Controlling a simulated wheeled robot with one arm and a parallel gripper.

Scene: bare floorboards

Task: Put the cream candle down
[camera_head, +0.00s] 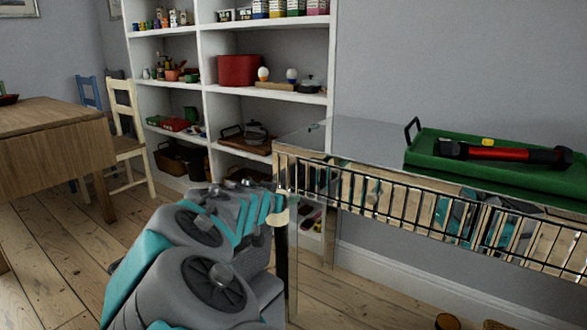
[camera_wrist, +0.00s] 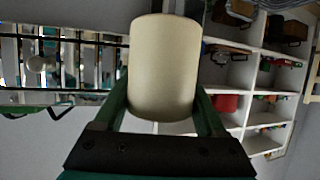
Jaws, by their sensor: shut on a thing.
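The cream candle (camera_wrist: 164,68) is a plain cylinder, large in the middle of the wrist view. My gripper (camera_wrist: 163,98) is shut on it, with one green finger on each side. In the head view my gripper (camera_head: 272,207) is beside the left front corner of a mirrored table (camera_head: 350,137). Only a small pale patch of the candle (camera_head: 282,217) shows there, and my arm hides most of it. The candle is held in the air, below the level of the tabletop in the picture. I cannot tell its exact distance from the table edge.
A green tray (camera_head: 425,158) with a red and black flashlight (camera_head: 510,153) and a small yellow thing (camera_head: 487,142) fills the table's right part. The table's left top is clear. A loaded white shelf (camera_head: 203,88) stands behind. A wooden table (camera_head: 45,122) and chairs stand left.

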